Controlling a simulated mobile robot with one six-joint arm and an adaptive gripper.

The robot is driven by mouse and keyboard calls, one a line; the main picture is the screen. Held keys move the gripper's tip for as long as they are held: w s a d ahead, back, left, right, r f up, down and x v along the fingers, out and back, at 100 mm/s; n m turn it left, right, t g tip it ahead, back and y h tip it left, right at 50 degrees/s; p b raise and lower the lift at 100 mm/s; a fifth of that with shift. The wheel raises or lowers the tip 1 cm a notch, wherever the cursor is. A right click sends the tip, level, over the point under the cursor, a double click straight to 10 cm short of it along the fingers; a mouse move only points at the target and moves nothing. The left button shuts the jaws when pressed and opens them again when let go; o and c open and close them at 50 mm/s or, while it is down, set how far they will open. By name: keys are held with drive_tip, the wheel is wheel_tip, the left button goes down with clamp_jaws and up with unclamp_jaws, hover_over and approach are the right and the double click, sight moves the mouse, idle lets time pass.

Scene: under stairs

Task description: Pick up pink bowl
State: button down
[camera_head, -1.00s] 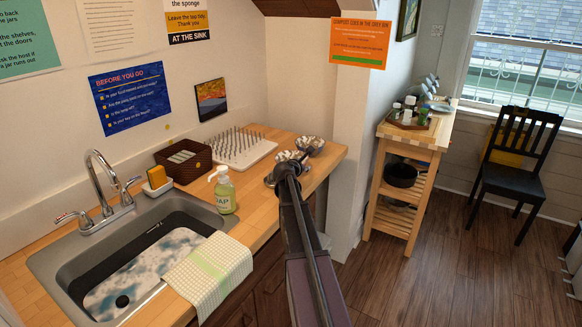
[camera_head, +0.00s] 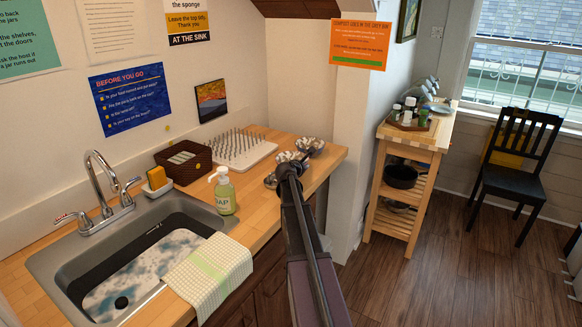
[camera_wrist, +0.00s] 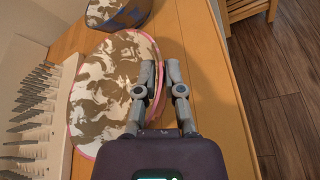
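The pink bowl (camera_wrist: 112,85) shows in the wrist view as a wide round shape with a brown-and-white blotched surface and a thin pink rim. It rests on the wooden counter beside the spiked rack. My gripper (camera_wrist: 160,68) is at its right rim, with one finger over the inside and the other outside. The fingers are close together with the rim between them. In the head view my arm reaches over the counter, and it hides most of the bowl and my fingertips.
A second patterned bowl (camera_wrist: 118,14) stands just beyond. The white spiked rack (camera_head: 240,150) is close by on the left. The soap bottle (camera_head: 224,192), brown basket (camera_head: 184,160) and sink (camera_head: 60,262) are further left. The counter's front edge (camera_wrist: 228,85) is right of my gripper.

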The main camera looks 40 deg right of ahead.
drive_tip(key=shift+r, duration=0.1)
idle(0.4)
wheel_tip(320, 180, up, 3)
drive_tip(key=p, duration=0.3)
drive_tip(key=shift+r+p, duration=0.2)
drive_tip(key=shift+p, duration=0.15)
drive_tip(key=s+a+r+p, duration=0.1)
drive_tip(key=s+a, duration=0.7)
drive_tip(key=s, duration=0.5)
drive_tip(key=shift+s+r, duration=0.15)
drive_tip(key=shift+s, duration=0.2)
drive_tip(key=shift+a+r+p, duration=0.1)
drive_tip(key=shift+r+p, duration=0.05)
drive_tip(key=shift+p, duration=0.15)
drive_tip(key=shift+r+p, duration=0.85)
drive_tip(key=shift+s, duration=0.1)
